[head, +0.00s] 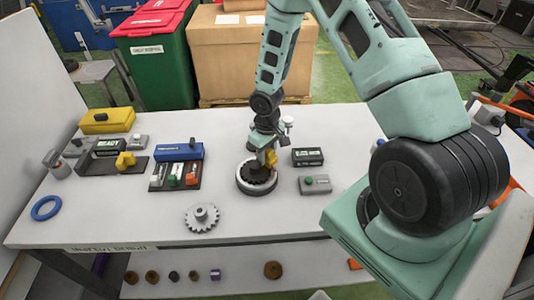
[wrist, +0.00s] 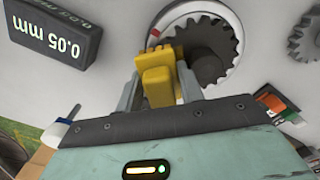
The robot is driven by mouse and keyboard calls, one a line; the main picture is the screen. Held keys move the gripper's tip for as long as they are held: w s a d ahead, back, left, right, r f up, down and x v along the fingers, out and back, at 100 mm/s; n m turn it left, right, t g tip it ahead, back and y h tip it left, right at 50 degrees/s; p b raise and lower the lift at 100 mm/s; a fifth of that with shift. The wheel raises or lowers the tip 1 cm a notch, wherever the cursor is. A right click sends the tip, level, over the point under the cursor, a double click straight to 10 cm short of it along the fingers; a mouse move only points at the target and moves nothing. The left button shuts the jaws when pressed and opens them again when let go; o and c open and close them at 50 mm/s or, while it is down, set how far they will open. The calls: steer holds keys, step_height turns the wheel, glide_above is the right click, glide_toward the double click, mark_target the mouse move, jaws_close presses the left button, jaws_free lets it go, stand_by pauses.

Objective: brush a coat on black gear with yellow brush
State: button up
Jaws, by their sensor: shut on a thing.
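The black gear (head: 255,179) lies on a round turntable (head: 244,190) with a white rim and dark side, near the middle of the white table. In the wrist view the toothed black gear (wrist: 222,50) shows with a raised hub. My gripper (head: 268,160) is low over the right part of the gear. It is shut on a yellow brush (wrist: 157,78), which stands between the two grey fingers. The brush's far end reaches the gear's edge area in the wrist view. Whether its tip touches the gear is hidden.
A grey gear (head: 202,217) lies in front of the turntable. A black box (head: 308,156) marked 0.05 mm and a grey box with a green button (head: 315,185) stand to the right. A blue-topped rack (head: 179,152), a yellow case (head: 107,121) and a blue ring (head: 46,208) are left.

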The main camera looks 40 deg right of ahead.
steer(key=shift+f, duration=0.15)
steer(key=shift+a, duration=0.6)
stand_by(1.8)
steer(key=shift+d, duration=0.45)
stand_by(1.8)
steer(key=shift+s+a, duration=0.1)
steer(key=shift+a, duration=0.35)
steer(key=shift+d, duration=0.45)
stand_by(0.5)
steer(key=shift+d+r, duration=0.1)
steer(key=shift+r, duration=0.15)
steer(key=shift+r+p, duration=2.55)
steer(key=shift+r, duration=0.8)
steer(key=shift+f, duration=0.1)
